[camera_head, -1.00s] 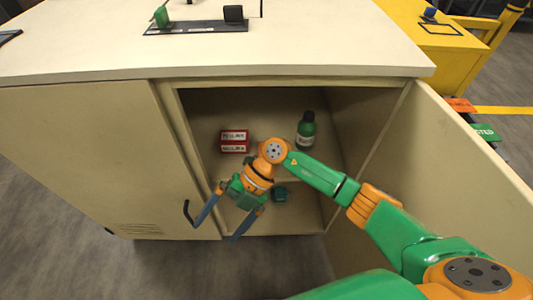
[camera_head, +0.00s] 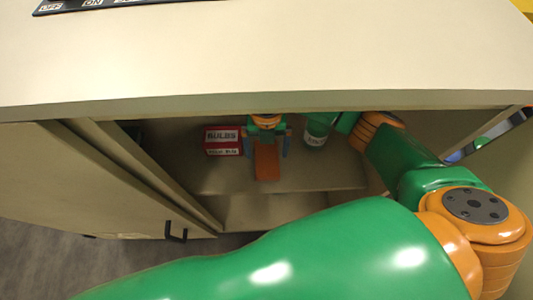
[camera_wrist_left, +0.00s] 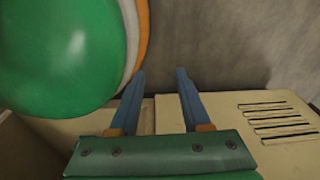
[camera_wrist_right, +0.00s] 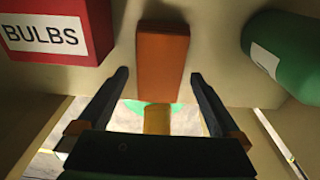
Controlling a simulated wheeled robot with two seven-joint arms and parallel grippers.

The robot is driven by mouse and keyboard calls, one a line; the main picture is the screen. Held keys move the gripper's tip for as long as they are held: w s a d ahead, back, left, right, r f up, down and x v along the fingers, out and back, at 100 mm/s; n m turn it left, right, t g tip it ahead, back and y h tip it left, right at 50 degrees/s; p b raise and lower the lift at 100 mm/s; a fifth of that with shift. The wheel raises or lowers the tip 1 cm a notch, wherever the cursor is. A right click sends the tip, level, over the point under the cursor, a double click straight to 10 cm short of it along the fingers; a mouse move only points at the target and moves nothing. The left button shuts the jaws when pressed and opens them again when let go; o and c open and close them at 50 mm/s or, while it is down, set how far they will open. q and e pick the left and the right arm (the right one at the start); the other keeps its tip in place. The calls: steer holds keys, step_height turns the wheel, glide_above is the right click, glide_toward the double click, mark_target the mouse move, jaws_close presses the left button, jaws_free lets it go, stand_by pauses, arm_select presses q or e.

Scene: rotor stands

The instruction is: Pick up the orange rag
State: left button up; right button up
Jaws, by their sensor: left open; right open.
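The orange rag (camera_head: 267,164) is a flat folded rectangle on the upper shelf inside the cabinet. It also shows in the right wrist view (camera_wrist_right: 162,62). My right gripper (camera_head: 267,152) is open inside the cabinet, with its two fingers to the left and right of the rag. In the right wrist view its fingertips (camera_wrist_right: 160,75) point toward the rag, with gaps on both sides. My left gripper (camera_wrist_left: 159,75) is open and empty in the left wrist view, over a cabinet surface with vent slots. I cannot make out the left gripper in the head view.
The cabinet top (camera_head: 260,60) overhangs the opening. A left door with a black handle (camera_head: 176,234) is near. My large green arm crosses the foreground.

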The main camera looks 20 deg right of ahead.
mark_target(267, 159)
step_height(267, 159, down, 3)
steer(key=shift+s+r, duration=0.1)
steer(key=shift+c, duration=0.9)
steer(key=c, duration=1)
arm_select(q)
steer(key=shift+w+a+f, duration=0.25)
steer(key=shift+w+a, duration=0.05)
steer(key=shift+w, duration=0.35)
arm_select(e)
steer(key=shift+c, duration=0.2)
steer(key=shift+r, duration=0.1)
